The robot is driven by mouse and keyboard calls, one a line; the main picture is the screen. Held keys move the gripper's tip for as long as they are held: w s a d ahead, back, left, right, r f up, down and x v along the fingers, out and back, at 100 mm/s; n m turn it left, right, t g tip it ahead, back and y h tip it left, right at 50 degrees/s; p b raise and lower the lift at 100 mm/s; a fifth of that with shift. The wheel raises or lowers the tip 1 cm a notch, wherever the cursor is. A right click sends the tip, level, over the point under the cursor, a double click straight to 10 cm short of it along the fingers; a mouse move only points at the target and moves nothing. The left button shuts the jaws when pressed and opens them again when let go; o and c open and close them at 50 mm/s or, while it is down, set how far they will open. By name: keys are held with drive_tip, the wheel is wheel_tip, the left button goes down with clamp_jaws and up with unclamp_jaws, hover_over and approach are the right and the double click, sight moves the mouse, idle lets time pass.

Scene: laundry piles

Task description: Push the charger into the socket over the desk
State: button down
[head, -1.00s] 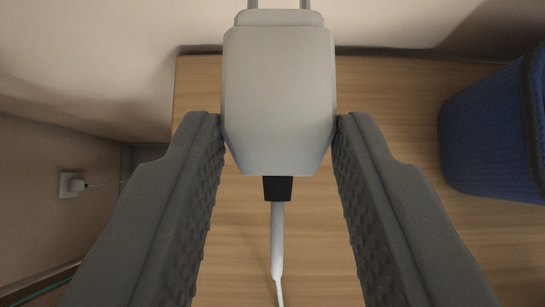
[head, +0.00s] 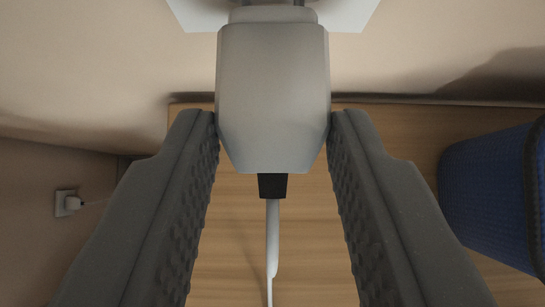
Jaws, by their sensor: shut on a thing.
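The charger (head: 272,95) is a light grey block in the middle of the head view. A black plug (head: 272,186) and a white cable (head: 271,240) trail from its near end. My gripper (head: 272,122) is shut on the charger, with one dark textured finger on each side. The socket (head: 350,14) is a white plate on the wall at the top edge, partly cut off and partly covered by the charger. The charger's far end overlaps it; I cannot tell how far the pins are in. The wooden desk (head: 235,235) lies below.
A blue woven basket (head: 490,195) stands on the right of the desk. The wall (head: 440,50) runs behind the desk.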

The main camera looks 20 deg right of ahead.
drive_tip(key=shift+w+d+r, duration=0.1)
drive_tip(key=shift+w+r, duration=0.05)
drive_tip(key=shift+w, duration=0.2)
idle(0.4)
drive_tip(key=shift+b, duration=0.3)
idle(1.0)
drive_tip(key=shift+w+d, duration=0.25)
drive_tip(key=shift+w, duration=0.4)
idle(0.9)
drive_tip(key=c, duration=0.9)
unclamp_jaws()
drive_tip(key=shift+s+a+b, duration=0.4)
drive_tip(key=shift+s+a, duration=0.05)
drive_tip(key=shift+s, duration=1)
drive_tip(key=shift+s+a+b, duration=0.45)
drive_tip(key=shift+s+a, duration=0.05)
drive_tip(key=shift+s, duration=0.9)
drive_tip(key=shift+s+a+b, duration=0.4)
drive_tip(key=shift+s+a, duration=0.05)
drive_tip(key=shift+s, duration=1)
